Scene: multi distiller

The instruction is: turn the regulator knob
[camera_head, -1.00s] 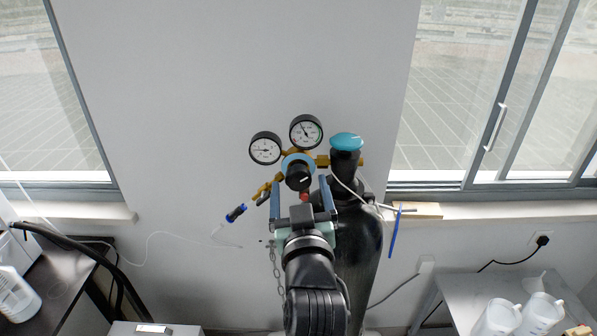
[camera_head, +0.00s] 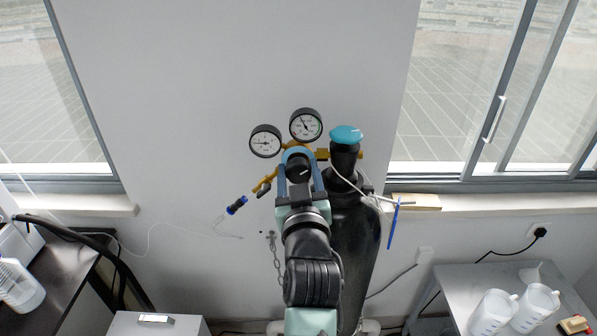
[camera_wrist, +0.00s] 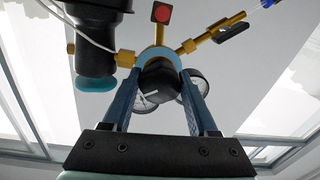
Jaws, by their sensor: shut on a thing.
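The regulator knob (camera_head: 299,165) is black with a white mark on its face, on the brass regulator between and below two round gauges. My gripper (camera_head: 300,172) reaches up from below, its two blue fingers on either side of the knob. In the wrist view, the knob (camera_wrist: 157,77) sits between the fingertips of my gripper (camera_wrist: 160,82), which is shut on it. The turquoise regulator ring shows behind the knob. The left gauge (camera_head: 265,141) and right gauge (camera_head: 305,125) are unobstructed in the head view; the knob and fingers partly hide them in the wrist view.
A dark gas cylinder (camera_head: 360,240) with a turquoise valve cap (camera_head: 346,134) stands close to the right of my arm. A brass outlet with a blue fitting (camera_head: 237,205) extends lower left. A chain (camera_head: 275,252) hangs nearby. Side tables stand left and right.

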